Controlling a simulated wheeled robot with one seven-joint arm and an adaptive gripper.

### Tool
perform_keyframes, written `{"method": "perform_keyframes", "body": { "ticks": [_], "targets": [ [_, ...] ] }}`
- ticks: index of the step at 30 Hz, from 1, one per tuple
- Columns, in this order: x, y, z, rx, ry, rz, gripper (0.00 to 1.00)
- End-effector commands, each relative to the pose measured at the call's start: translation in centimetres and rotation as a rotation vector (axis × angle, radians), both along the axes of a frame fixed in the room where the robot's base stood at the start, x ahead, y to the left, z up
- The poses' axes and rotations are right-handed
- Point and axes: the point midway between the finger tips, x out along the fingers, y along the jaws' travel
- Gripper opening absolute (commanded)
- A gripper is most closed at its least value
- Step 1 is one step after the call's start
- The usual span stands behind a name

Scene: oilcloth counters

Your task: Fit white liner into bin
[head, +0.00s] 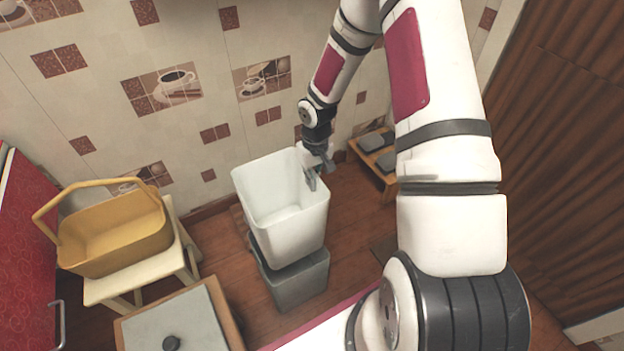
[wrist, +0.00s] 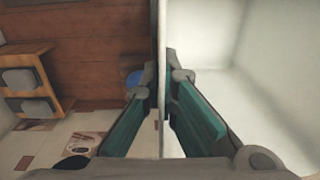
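The white liner (head: 262,202) is an open, tapered box standing upright over the grey bin (head: 297,284) on the floor. It hides the bin's opening, and I cannot tell how far its lower end is inside. My gripper (head: 313,180) is at the liner's right rim, pointing down. In the wrist view, the fingers of my gripper (wrist: 162,82) lie on either side of the liner's thin wall, with tips close against it. The liner's pale inside (wrist: 245,85) fills the right of that view. The bin does not show there.
A yellow basket (head: 118,240) stands on a cream stool (head: 160,275) at left. A grey lid-like panel (head: 175,318) with a black knob is at front left. A low wooden rack (head: 368,162) with grey items stands right of the liner. The tiled wall is close behind.

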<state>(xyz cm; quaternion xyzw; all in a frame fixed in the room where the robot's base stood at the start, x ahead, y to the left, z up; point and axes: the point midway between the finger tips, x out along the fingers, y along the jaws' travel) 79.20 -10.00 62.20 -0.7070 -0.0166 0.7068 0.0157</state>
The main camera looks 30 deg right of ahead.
Motion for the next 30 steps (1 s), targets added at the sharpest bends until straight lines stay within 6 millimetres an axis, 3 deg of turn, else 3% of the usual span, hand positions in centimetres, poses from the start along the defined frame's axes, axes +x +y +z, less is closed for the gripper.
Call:
{"method": "perform_keyframes", "body": {
  "ticks": [14,30],
  "targets": [
    [-0.2,0.0,-0.4,0.000,0.000,-0.002,0.00],
    [-0.2,0.0,-3.7,0.000,0.000,-0.001,0.00]
  ]
}}
